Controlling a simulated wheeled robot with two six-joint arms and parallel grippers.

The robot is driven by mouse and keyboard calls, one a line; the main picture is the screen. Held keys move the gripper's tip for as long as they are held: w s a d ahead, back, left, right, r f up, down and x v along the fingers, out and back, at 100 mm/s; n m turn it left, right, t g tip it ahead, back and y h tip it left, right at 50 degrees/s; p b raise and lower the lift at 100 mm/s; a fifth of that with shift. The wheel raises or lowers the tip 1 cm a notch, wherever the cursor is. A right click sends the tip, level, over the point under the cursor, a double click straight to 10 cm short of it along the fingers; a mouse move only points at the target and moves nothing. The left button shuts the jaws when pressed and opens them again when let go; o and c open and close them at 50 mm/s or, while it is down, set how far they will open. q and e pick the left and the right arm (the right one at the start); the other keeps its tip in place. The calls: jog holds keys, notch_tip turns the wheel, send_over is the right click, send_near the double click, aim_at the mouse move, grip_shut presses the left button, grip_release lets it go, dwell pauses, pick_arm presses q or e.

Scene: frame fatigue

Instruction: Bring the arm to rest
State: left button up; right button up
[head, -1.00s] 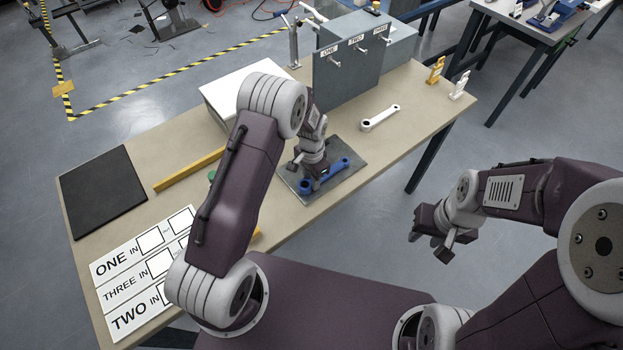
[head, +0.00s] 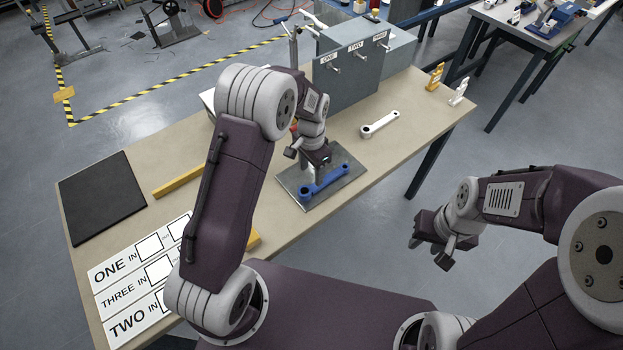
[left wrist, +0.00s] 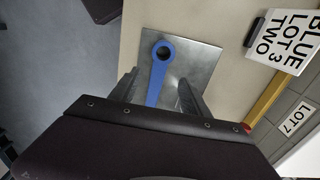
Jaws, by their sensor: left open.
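My left gripper (head: 304,160) is open and empty above a metal plate (head: 291,180) on the bench. A blue crank-shaped part (head: 325,182) lies flat on that plate. In the left wrist view, the blue part (left wrist: 158,80) shows between the two spread fingers, with its ringed end beyond them and its near end hidden by my gripper body. The fingers look apart from it. My right gripper (head: 430,250) hangs out over the floor, off the bench's front side, with its fingers apart and nothing between them.
A white crank (head: 380,124) lies right of the plate. A grey cabinet (head: 348,75) with labelled pegs stands behind. A black mat (head: 102,197), yellow bar (head: 178,182) and lettered board (head: 115,270) lie left. Small yellow (head: 435,77) and white (head: 458,92) pieces stand at the far right end.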

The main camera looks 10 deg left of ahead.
pick_arm(q)
jog(key=shift+r, duration=0.25)
notch_tip(320, 180, up, 8)
jog(key=s+a+n+t, duration=0.1)
jog(key=s+a, duration=0.2)
jog(key=s+a+f+n, duration=0.1)
jog(key=s+n, duration=0.6)
jog(key=s, duration=0.7)
jog(key=shift+s+a+f, duration=0.2)
jog(key=shift+s+f, duration=0.15)
jog(key=shift+f, duration=0.35)
jog(key=shift+s, duration=0.1)
